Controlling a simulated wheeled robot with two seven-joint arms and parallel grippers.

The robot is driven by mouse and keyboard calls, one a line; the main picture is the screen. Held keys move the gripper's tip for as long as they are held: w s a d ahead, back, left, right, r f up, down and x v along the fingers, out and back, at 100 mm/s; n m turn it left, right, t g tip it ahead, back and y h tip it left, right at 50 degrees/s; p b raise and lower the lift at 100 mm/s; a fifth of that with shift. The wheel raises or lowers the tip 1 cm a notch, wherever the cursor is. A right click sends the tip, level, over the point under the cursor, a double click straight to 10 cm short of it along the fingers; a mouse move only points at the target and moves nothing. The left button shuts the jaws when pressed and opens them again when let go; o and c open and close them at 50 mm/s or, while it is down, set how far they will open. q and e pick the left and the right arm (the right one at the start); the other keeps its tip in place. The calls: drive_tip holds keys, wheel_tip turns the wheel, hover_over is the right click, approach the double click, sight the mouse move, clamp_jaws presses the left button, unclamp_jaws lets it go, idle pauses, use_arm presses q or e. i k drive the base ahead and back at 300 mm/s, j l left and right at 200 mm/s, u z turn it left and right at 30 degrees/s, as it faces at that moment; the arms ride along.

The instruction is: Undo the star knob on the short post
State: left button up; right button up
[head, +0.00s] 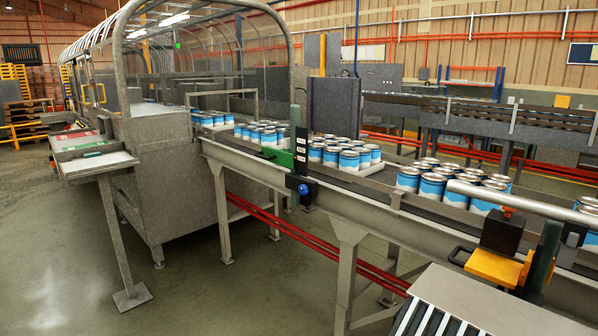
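Neither of my grippers shows in the head view. A round blue knob (303,189) sits low on a dark bracket on the conveyor's near side, at the foot of an upright dark post (295,125). At the right, a shorter grey-green post (543,262) stands by the conveyor edge, next to a dark block (503,231) and a yellow bracket (493,268). A small orange-red part (507,211) sits on top of the block. I cannot tell which part is the star knob, or how tight it is.
A silver bar (520,195) runs across the right side above the conveyor. Blue-and-white cans (432,187) stand in groups on the conveyor (262,170). A striped roller surface (430,318) lies at the bottom right. A side table (95,165) stands left; the floor at lower left is clear.

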sight(303, 189)
drive_tip(key=i+j, duration=0.1)
drive_tip(key=j, duration=0.3)
drive_tip(key=i+j, duration=0.1)
drive_tip(key=j, duration=0.25)
drive_tip(key=i+j, duration=0.15)
drive_tip(key=j, duration=0.25)
drive_tip(key=i+j, duration=0.1)
drive_tip(key=j, duration=0.25)
drive_tip(key=i+j, duration=0.1)
drive_tip(key=j, duration=0.3)
drive_tip(key=i+j, duration=0.15)
drive_tip(key=i, duration=0.35)
drive_tip(key=i+j+u, duration=0.1)
drive_tip(key=i, duration=0.4)
drive_tip(key=j, duration=0.1)
